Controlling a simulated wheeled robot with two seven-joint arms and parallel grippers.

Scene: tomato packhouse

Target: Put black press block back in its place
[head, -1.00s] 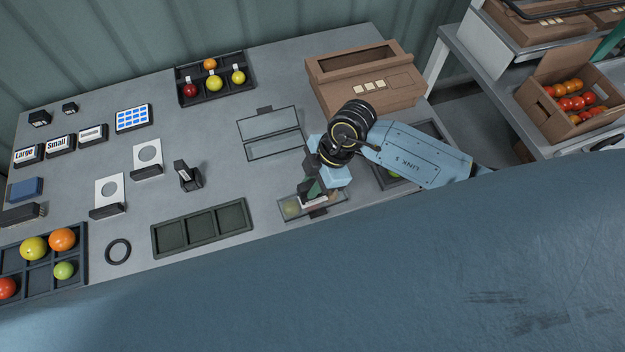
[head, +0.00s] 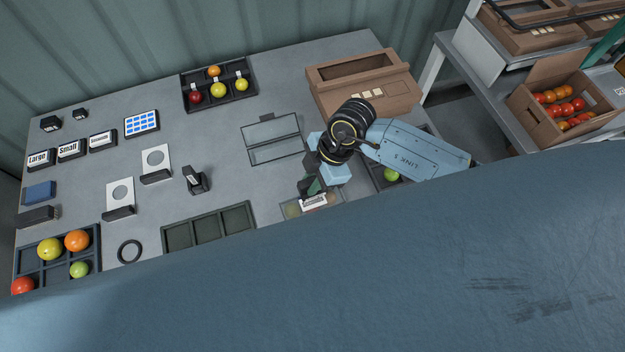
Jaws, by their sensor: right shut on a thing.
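My right gripper (head: 312,184), at the front middle of the table, is shut on a small dark block, which I take for the black press block. The gripper hides most of the block. A white label (head: 314,201) shows just below the fingers. A clear-walled box (head: 289,211) with a yellowish-green fruit inside lies under the gripper. I cannot tell whether the block touches the box. My left gripper is out of view.
A clear dark-framed lid (head: 275,150) lies behind the gripper. An empty three-part tray (head: 223,206) is left of it, and a black upright holder (head: 195,180) stands beyond that tray. A brown carton (head: 392,98) stands at the back right. Bare table lies around the lid.

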